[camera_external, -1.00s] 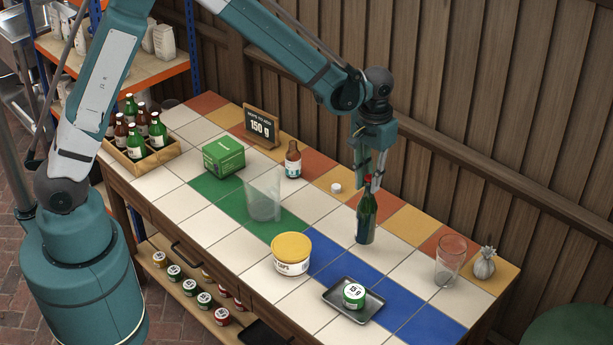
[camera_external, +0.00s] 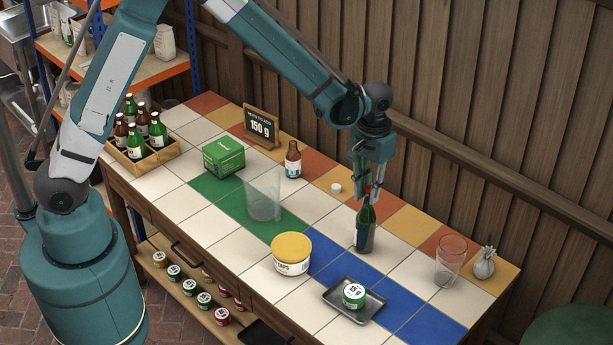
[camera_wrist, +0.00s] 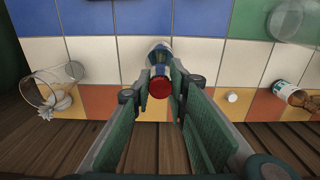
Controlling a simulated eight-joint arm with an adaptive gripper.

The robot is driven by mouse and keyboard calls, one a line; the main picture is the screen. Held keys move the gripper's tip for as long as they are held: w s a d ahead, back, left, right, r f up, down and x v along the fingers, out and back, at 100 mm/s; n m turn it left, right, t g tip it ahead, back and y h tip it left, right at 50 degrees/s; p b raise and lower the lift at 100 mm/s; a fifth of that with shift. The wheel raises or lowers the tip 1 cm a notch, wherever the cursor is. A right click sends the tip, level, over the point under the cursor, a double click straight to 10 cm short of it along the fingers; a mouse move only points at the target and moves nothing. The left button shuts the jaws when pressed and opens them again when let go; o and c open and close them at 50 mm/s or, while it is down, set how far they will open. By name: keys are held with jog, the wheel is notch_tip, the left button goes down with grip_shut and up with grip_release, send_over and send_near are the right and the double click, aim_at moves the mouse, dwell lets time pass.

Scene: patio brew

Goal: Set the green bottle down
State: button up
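The green bottle (camera_external: 365,234) is upright at the back right of the tiled table, its base at or very close to the tiles. My gripper (camera_external: 368,198) points down from above, its fingers on either side of the bottle's neck and closed on it. In the wrist view the bottle's red cap (camera_wrist: 160,86) shows between the two fingers of my gripper (camera_wrist: 161,78), with part of its label beyond. The cap hides much of the neck, so the exact contact is partly hidden.
A tray (camera_external: 337,300) with a green tin, a yellow-lidded tub (camera_external: 291,256), a clear pitcher (camera_external: 263,196) and a brown bottle (camera_external: 293,161) stand around. A small white cap (camera_external: 336,188) lies behind.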

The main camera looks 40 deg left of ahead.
jog(key=o, duration=0.4)
jog(key=shift+r, duration=0.15)
notch_tip(320, 180, up, 12)
dwell(0.8)
dwell(0.5)
